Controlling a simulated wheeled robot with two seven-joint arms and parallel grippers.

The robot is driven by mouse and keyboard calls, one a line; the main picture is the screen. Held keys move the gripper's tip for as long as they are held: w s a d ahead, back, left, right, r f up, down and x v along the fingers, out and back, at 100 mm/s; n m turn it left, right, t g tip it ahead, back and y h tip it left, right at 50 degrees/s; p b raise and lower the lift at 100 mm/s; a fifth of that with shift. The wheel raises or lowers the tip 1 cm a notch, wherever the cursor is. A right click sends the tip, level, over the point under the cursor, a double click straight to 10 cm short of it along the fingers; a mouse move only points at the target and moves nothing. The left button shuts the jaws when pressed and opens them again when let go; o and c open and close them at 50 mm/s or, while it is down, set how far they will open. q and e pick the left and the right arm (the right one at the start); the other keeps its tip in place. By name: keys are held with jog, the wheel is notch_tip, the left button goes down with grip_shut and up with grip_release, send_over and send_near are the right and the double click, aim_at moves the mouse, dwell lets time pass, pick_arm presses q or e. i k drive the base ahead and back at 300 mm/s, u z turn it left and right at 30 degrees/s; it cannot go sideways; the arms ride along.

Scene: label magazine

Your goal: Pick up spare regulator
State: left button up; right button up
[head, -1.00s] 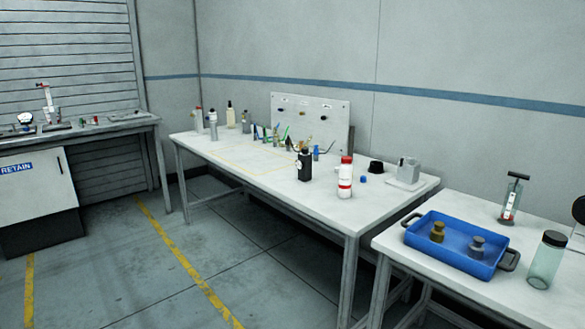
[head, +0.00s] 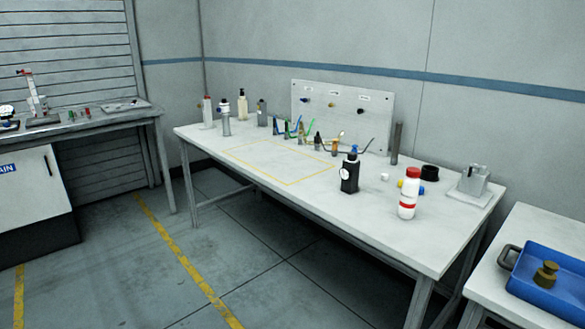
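No label I can read names the spare regulator, so I cannot tell which thing it is. A brass-coloured knobbed piece (head: 545,273) stands in the blue tray (head: 520,284) at the right edge. A row of small pieces with coloured hoses or leads, including an orange-brown one (head: 334,147), stands at the back of the middle table (head: 290,205). A black bottle-like body (head: 349,174) with a white round face and a blue top stands in front of them. Neither of my grippers is in view.
A white bottle with red cap (head: 408,197), a black cap (head: 429,172) and a grey block fixture (head: 470,182) stand on the right of the table. A pegboard (head: 343,104) stands behind. A yellow outlined area (head: 290,182) is bare. The floor in front is clear.

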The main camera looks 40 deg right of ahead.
aim_at(349, 182)
jog(key=z, duration=0.35)
jog(key=i, duration=1)
jog(key=z, duration=0.85)
